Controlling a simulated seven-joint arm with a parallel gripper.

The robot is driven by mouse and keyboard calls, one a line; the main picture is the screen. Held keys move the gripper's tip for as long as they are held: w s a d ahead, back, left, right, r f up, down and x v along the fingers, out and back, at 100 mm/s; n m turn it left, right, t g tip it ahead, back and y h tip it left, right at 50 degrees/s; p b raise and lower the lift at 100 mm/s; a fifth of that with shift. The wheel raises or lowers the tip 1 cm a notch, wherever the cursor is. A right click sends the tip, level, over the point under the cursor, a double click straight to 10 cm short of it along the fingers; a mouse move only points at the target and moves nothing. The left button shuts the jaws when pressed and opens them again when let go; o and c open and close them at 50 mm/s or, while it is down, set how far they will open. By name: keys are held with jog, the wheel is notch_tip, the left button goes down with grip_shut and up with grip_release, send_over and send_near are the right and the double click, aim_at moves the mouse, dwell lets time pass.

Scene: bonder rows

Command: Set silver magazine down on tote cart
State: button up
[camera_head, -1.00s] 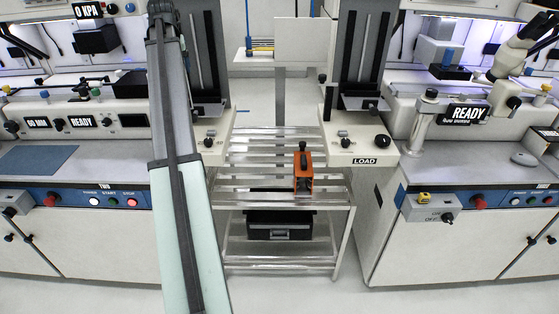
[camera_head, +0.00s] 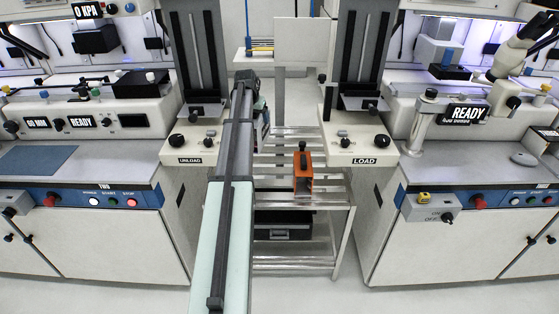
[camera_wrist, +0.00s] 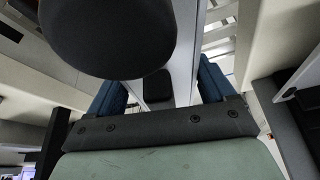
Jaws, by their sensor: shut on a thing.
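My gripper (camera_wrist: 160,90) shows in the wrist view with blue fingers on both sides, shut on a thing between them. A large dark rounded part fills the upper left there, and a pale silvery surface (camera_wrist: 184,48) lies beside it. This looks like the silver magazine with its dark handle, seen too close to be sure. The tote cart (camera_head: 285,148), a metal frame with a slatted top, stands in the middle. My forearm covers its left part.
A black tote (camera_head: 284,232) sits on the lower shelf. UNLOAD (camera_head: 192,150) and LOAD (camera_head: 358,148) stations flank the cart. Bare slats lie right of and behind the orange magazine.

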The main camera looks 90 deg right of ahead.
aim_at(260, 134)
jog(key=shift+m+g, duration=0.4)
jog(key=shift+m, duration=0.3)
jog(key=f, duration=0.2)
jog(key=s+f, duration=0.1)
jog(key=f, duration=0.2)
jog(key=a+f, duration=0.1)
jog(key=f, duration=0.1)
jog(key=shift+s+a+f, duration=0.1)
jog(key=shift+s+f, duration=0.15)
jog(key=shift+s, duration=0.15)
notch_tip(260, 134, down, 10)
jog(key=shift+r, duration=0.25)
jog(key=shift+f, duration=0.1)
jog(key=o, duration=1.5)
jog(key=shift+c, duration=0.2)
jog(key=v, duration=1.2)
